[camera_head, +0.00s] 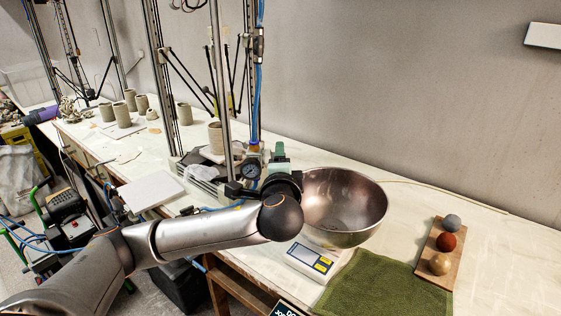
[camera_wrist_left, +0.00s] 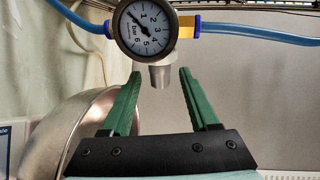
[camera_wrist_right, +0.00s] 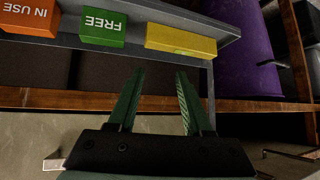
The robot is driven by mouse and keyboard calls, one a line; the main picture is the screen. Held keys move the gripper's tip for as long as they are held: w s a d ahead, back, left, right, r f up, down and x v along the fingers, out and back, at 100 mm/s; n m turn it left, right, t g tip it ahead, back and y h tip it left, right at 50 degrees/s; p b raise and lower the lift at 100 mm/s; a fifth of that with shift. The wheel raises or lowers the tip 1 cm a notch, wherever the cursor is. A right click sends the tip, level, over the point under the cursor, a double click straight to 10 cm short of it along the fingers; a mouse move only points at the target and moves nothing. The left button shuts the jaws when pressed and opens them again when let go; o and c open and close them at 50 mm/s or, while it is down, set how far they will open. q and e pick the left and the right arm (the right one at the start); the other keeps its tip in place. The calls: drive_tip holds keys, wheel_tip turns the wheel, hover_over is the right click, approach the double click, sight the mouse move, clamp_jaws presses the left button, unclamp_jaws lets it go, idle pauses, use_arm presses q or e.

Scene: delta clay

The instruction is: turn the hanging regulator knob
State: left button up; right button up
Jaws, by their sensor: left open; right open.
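The regulator hangs on a blue air line, and its round pressure gauge (camera_wrist_left: 141,28) with a white face shows at the top of the left wrist view. The gauge (camera_head: 251,168) also shows in the head view. A short grey knob (camera_wrist_left: 160,78) points down below the gauge. My left gripper (camera_wrist_left: 160,72) is open, with its green fingertips on either side of the knob and a visible gap on each side. In the head view my left gripper (camera_head: 278,156) is beside the gauge, and the knob is hidden there. My right gripper (camera_wrist_right: 155,74) is open and empty.
A steel bowl (camera_head: 345,205) stands just right of my left gripper, with a scale (camera_head: 308,261) in front. A green cloth (camera_head: 375,288) and a board with three balls (camera_head: 437,252) lie further right. My right gripper faces a shelf (camera_wrist_right: 180,13) with coloured blocks.

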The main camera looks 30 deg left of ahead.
drive_tip(key=shift+r, duration=0.1)
use_arm(q)
drive_tip(key=p+v, duration=0.1)
drive_tip(key=v, duration=1.1)
drive_tip(key=shift+s+d+r+p, duration=0.15)
drive_tip(key=shift+s+p, duration=0.05)
drive_tip(key=shift+p, duration=0.15)
use_arm(e)
drive_tip(key=shift+r, duration=0.7)
